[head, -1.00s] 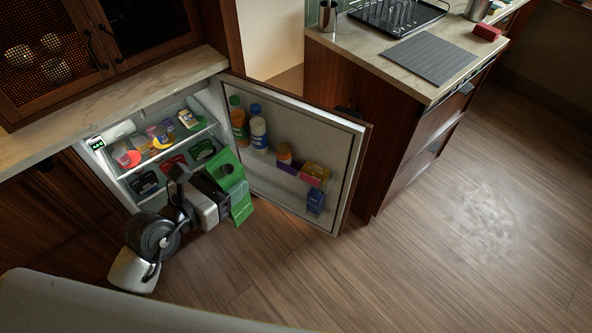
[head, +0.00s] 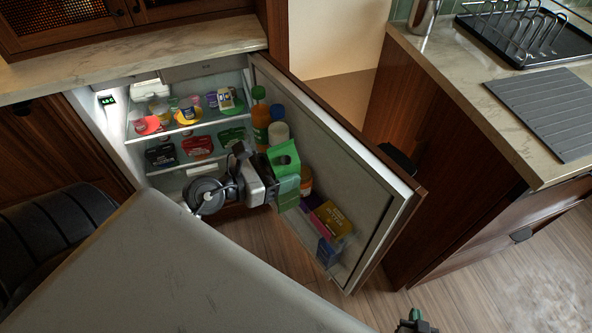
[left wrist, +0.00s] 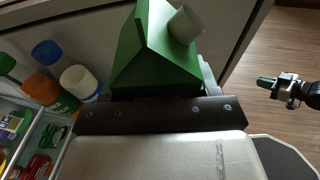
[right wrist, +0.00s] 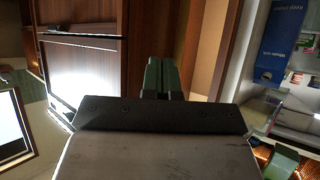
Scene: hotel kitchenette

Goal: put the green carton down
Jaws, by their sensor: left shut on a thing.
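The green carton (head: 283,158) with a gabled top is in my left gripper (head: 287,188), in front of the open fridge and beside the inner side of its door. In the left wrist view the carton (left wrist: 155,62) shows its green top and pale cap between the fingers; its lower part is hidden. It also shows at the lower right of the right wrist view (right wrist: 284,163). My right gripper (head: 415,323) is at the bottom edge of the head view, away from the carton. Its green-tipped fingers (right wrist: 161,77) are together, with nothing visible between them.
The fridge's upper shelf (head: 180,125) holds cups and tubs; dark and red packs sit below. The open door (head: 345,165) carries bottles (head: 261,122), a yellow box (head: 332,218) and a blue carton (head: 326,253). A counter (head: 470,95) with a dish rack (head: 512,35) stands right.

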